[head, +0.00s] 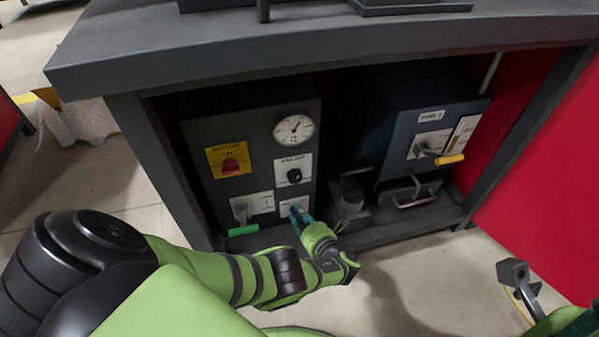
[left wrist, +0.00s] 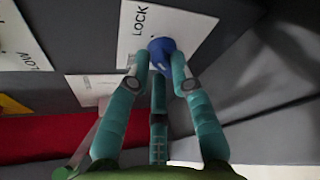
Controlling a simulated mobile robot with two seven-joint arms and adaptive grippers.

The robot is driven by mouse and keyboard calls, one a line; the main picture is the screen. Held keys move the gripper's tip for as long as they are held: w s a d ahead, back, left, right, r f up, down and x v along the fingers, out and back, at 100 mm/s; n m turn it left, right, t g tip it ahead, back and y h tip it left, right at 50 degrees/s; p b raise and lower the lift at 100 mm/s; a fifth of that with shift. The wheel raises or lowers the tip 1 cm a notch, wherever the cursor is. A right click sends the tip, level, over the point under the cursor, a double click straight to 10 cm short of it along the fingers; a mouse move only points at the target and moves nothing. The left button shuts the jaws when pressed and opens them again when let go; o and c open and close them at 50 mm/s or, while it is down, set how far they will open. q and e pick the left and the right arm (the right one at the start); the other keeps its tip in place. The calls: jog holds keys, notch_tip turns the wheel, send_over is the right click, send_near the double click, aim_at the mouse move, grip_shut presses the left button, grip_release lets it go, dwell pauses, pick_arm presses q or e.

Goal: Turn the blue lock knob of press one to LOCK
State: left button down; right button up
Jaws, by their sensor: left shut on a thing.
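The blue lock knob (left wrist: 160,50) sits on a white plate marked LOCK (left wrist: 137,20) in the left wrist view. My left gripper (left wrist: 161,72) has its teal fingertips shut around the knob. In the head view, my left gripper (head: 297,214) reaches the small white plate (head: 290,205) low on the dark control panel (head: 258,120). The knob is mostly hidden by the fingers there, and its exact pointing direction cannot be told.
The panel also bears a round gauge (head: 293,130), a black knob (head: 294,175), a red knob on a yellow plate (head: 230,166) and a green-handled lever (head: 243,230). A blue box (head: 400,125) with a yellow-handled lever (head: 450,160) stands right. The bench top (head: 330,40) overhangs both.

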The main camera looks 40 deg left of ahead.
pick_arm(q)
jog(key=c, duration=1.2)
grip_release()
jog(key=shift+a, duration=0.25)
jog(key=shift+o, duration=0.5)
jog(key=shift+d, duration=0.2)
jog(key=shift+s+d, duration=0.2)
jog(key=shift+d, duration=0.3)
jog(key=v, duration=1)
jog(key=shift+s+d+r, duration=0.15)
jog(key=shift+d+r, duration=0.1)
jog(key=shift+r, duration=0.05)
